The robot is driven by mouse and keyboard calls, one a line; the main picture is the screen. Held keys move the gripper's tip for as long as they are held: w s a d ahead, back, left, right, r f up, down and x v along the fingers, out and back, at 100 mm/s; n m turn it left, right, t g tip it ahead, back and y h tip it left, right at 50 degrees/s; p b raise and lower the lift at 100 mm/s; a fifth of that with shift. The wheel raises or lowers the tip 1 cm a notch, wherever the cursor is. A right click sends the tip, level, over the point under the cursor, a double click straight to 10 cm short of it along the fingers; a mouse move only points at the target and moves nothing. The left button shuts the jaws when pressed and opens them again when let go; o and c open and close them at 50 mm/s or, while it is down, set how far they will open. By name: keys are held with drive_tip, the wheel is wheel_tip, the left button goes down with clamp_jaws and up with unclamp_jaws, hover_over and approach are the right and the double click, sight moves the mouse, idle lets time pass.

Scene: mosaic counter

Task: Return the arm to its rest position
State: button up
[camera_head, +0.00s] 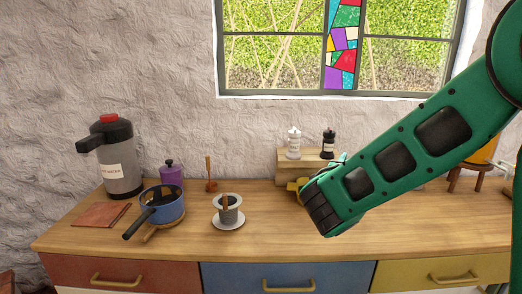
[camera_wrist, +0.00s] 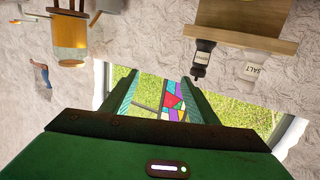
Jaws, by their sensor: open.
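My green arm (camera_head: 410,150) reaches in from the right over the counter in the head view. Its dark wrist end hangs above the counter, in front of the small wooden shelf. My gripper (camera_wrist: 164,92) is open and empty in the wrist view, its two teal fingers apart with the window's stained glass (camera_wrist: 174,101) showing between them. In the head view the fingers are mostly hidden behind the wrist.
Left on the wooden counter (camera_head: 295,240) are a water dispenser (camera_head: 118,165), blue saucepan (camera_head: 163,205), purple canister (camera_head: 172,176) and dark cup (camera_head: 229,208) on a saucer. Salt (camera_head: 294,145) and pepper (camera_head: 328,146) stand on the shelf (camera_head: 286,163). The front middle counter is clear.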

drive_tip(key=s+d+f+m+g, duration=0.1)
drive_tip(key=s+d+f+g, duration=0.2)
drive_tip(key=s+d, duration=0.25)
drive_tip(key=s+d+f+m+g+h, duration=0.1)
drive_tip(key=s+d+f+g, duration=0.15)
drive_tip(key=s+d, duration=0.35)
drive_tip(key=s+d+f+m+g, duration=0.2)
drive_tip(key=s+d+f+g, duration=0.15)
drive_tip(key=d, duration=0.35)
drive_tip(key=s+a+f+g+y, duration=0.1)
drive_tip(key=s+g+y, duration=0.1)
drive_tip(key=s, duration=0.6)
drive_tip(key=s+a+f+n+g+y, duration=0.1)
drive_tip(key=s+a+f+g+y, duration=0.1)
drive_tip(key=s, duration=0.6)
drive_tip(key=s+a+f+n+g+y, duration=0.1)
drive_tip(key=s+y, duration=0.3)
drive_tip(key=s, duration=0.5)
drive_tip(key=shift+a+f+g, duration=0.35)
drive_tip(key=shift+a+g, duration=0.25)
drive_tip(key=shift+g, duration=0.1)
drive_tip(key=shift+s, duration=0.1)
